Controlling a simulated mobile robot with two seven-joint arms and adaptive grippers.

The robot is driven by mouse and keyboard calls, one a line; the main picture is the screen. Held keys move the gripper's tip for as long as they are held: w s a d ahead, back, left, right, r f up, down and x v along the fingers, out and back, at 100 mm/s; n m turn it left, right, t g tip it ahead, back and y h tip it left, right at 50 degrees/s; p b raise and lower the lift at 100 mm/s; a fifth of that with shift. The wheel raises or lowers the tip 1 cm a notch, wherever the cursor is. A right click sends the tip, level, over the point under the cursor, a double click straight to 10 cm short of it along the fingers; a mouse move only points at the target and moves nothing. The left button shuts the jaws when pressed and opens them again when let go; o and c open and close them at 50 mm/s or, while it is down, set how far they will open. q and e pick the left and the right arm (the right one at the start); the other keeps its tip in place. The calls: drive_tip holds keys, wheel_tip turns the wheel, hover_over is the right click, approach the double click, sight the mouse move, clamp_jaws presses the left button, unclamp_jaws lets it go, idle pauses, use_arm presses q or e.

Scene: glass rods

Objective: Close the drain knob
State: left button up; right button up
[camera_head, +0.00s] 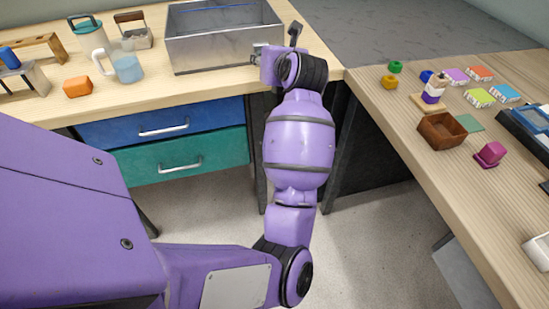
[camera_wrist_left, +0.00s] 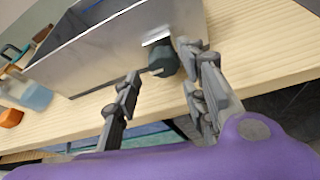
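The metal tank (camera_head: 222,57) stands on the wooden bench at the back, and its side wall (camera_wrist_left: 110,55) fills the upper left of the left wrist view. The drain knob (camera_wrist_left: 164,62) is a dark grey-green piece sticking out low on that wall, below a small light bracket. My left gripper (camera_wrist_left: 162,66) is open, with one finger on each side of the knob and visible gaps between. In the head view my left wrist (camera_head: 285,68) is beside the tank's right end and mostly hides the fingers and knob. My right gripper is not in view.
The side bench at right holds a brown box (camera_head: 442,131) and several small coloured items. Bare bench top lies along the tank's front.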

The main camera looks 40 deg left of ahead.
use_arm(q)
drive_tip(key=s+d+r+m+t+y+p, duration=0.2)
drive_tip(key=s+r+m+t+p, duration=0.2)
drive_tip(key=s+m, duration=0.3)
drive_tip(key=s+d+r+m+t+y+p, duration=0.2)
drive_tip(key=s+r+m+t+y+p, duration=0.15)
drive_tip(key=m, duration=0.55)
drive_tip(key=s+d+f+m+h+p, duration=0.3)
drive_tip(key=s+d+f+m+h, duration=0.4)
drive_tip(key=m, duration=0.4)
drive_tip(key=s+d+f+m+h+p, duration=0.4)
drive_tip(key=s+d+f+m+h, duration=0.2)
drive_tip(key=d+f+m+h, duration=0.2)
drive_tip(key=shift+s+f+m+h, duration=0.4)
drive_tip(key=shift+f+m+h, duration=0.25)
drive_tip(key=shift+f+m, duration=0.9)
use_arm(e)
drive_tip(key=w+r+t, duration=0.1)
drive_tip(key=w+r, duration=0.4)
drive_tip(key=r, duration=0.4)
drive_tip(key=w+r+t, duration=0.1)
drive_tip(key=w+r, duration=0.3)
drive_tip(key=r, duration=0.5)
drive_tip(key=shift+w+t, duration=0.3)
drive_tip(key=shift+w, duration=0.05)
use_arm(q)
drive_tip(key=shift+r+m, duration=0.25)
drive_tip(key=shift+m, duration=0.1)
